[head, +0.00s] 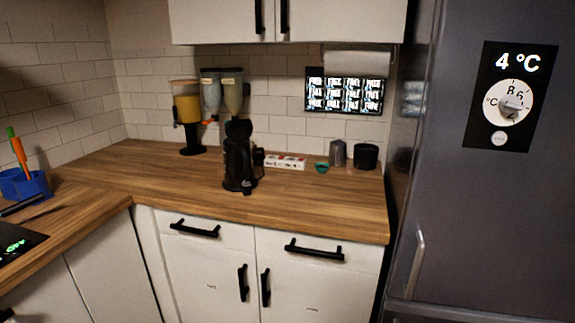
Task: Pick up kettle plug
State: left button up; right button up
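I cannot make out a kettle plug for certain in the head view. A white power strip (285,162) with red marks lies on the wooden counter near the back wall. A black appliance (239,160) stands upright just left of it and hides part of the counter behind. I cannot tell whether it is the kettle or a coffee machine, and no cord can be made out.
A green bowl (321,167), a grey cup (338,153) and a black container (366,156) stand right of the strip. A tall fridge (480,200) bounds the right. The counter front (310,210) is clear.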

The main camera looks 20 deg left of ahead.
aim_at(261, 150)
jog(key=i+j+z, duration=0.15)
jog(key=j, duration=0.2)
jog(key=i+j+z, duration=0.2)
jog(key=j, duration=0.15)
jog(key=j+z, duration=0.15)
jog(key=j, duration=0.2)
jog(key=i+j+z, duration=0.15)
jog(key=j, duration=0.25)
